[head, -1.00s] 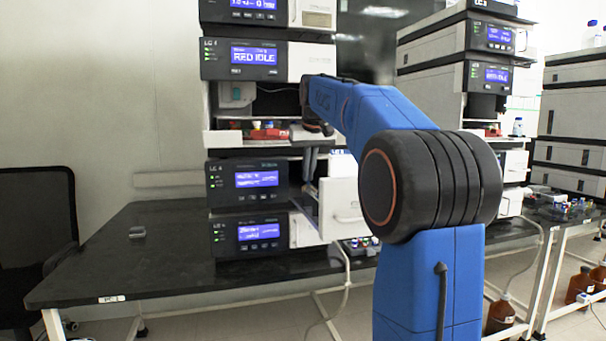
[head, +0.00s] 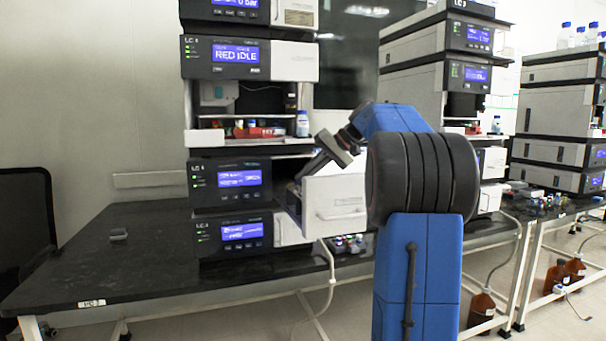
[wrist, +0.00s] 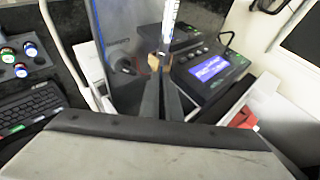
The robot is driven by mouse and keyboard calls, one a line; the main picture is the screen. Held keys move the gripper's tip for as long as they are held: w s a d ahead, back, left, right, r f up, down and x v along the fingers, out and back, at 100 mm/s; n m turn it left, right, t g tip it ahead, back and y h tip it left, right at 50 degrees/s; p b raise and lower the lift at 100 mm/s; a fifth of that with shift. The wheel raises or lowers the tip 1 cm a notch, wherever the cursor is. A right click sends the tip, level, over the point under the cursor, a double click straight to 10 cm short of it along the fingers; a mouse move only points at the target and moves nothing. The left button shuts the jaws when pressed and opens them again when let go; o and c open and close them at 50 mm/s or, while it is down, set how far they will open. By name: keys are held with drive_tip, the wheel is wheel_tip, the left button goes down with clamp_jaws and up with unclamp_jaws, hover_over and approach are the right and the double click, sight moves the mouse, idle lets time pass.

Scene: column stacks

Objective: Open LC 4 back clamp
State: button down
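The LC 4 stack (head: 228,180) stands on the black bench in the head view, with a lit blue screen. Its white-fronted compartment (head: 338,212) is pulled out to the right. My gripper (head: 312,168) is tilted down to the left over the compartment's opening. In the wrist view my gripper (wrist: 160,85) has its two dark fingers close together, seemingly with nothing clearly between them. A white column with blue marks (wrist: 170,20) shows just beyond the tips, with a small tan piece (wrist: 156,62) near them. I cannot make out the back clamp.
Small colour-capped bottles (head: 348,244) stand right beside the stack; they also show in the wrist view (wrist: 20,58) near a dark keyboard (wrist: 30,108). A shelf with red trays (head: 255,132) lies above.

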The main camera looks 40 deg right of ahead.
drive_tip(key=shift+d+f, duration=0.1)
drive_tip(key=shift+f, duration=0.15)
idle(0.3)
drive_tip(key=c, duration=2)
unclamp_jaws()
drive_tip(key=shift+s+r, duration=0.1)
drive_tip(key=shift+r, duration=0.05)
drive_tip(key=v, duration=1.7)
drive_tip(key=shift+d, duration=0.25)
drive_tip(key=shift+s, duration=0.15)
